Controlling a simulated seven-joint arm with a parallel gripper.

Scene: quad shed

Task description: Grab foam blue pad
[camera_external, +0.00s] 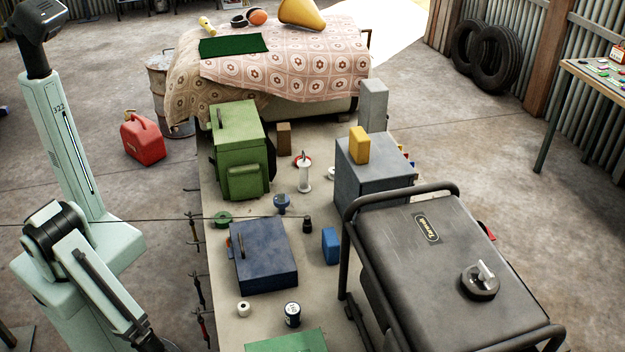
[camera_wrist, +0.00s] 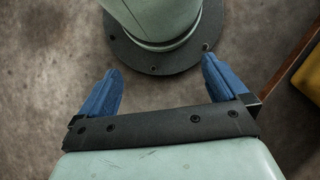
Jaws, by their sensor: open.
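A small blue block (camera_external: 330,246), which looks like the foam blue pad, stands upright on the long table (camera_external: 225,290), between a dark blue box (camera_external: 263,257) and a black generator (camera_external: 420,260). It does not show in the wrist view. My gripper (camera_wrist: 161,84) is open in the wrist view, with its two blue fingers wide apart and nothing between them. It hangs over the floor and my own round base, well away from the pad. In the external view my arm is at the left; the fingers cannot be made out there.
The generator's tube frame rises close to the pad's right. A thin dark line crosses at left.

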